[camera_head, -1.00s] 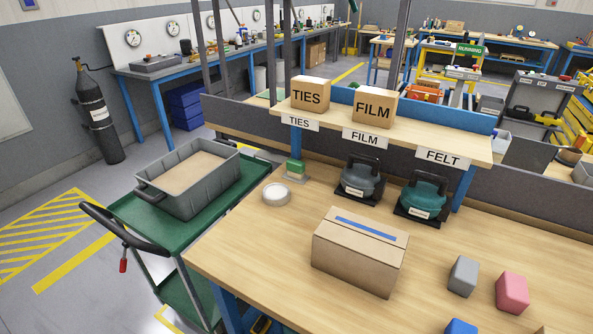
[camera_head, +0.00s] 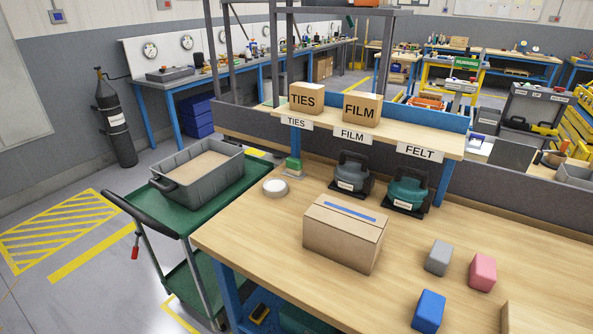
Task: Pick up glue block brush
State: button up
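No thing in view is plainly marked as the glue block brush. A small green block-shaped item (camera_head: 293,165) with a pale lower part stands at the back left of the wooden workbench (camera_head: 255,236), below the TIES label. It may be the brush, but it is too small to tell. A round whitish disc (camera_head: 275,187) lies just in front of it. My gripper is not in view.
A closed carton (camera_head: 345,235) sits mid-bench. Grey (camera_head: 438,257), pink (camera_head: 482,272) and blue (camera_head: 428,311) blocks lie right. Two dark-handled devices (camera_head: 351,174) (camera_head: 406,190) stand under the shelf (camera_head: 400,140). A green cart (camera_head: 190,213) with a grey bin (camera_head: 200,181) stands left.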

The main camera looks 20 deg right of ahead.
aim_at(294, 166)
jog(key=i+j, duration=0.2)
jog(key=j, duration=0.15)
jog(key=i+j+z, duration=0.15)
jog(key=i+j, duration=0.2)
jog(key=j, duration=0.3)
jog(key=i+j+z, duration=0.1)
jog(key=j, duration=0.3)
jog(key=i+j+z, duration=0.1)
jog(key=i+j, duration=0.15)
jog(key=j, duration=0.1)
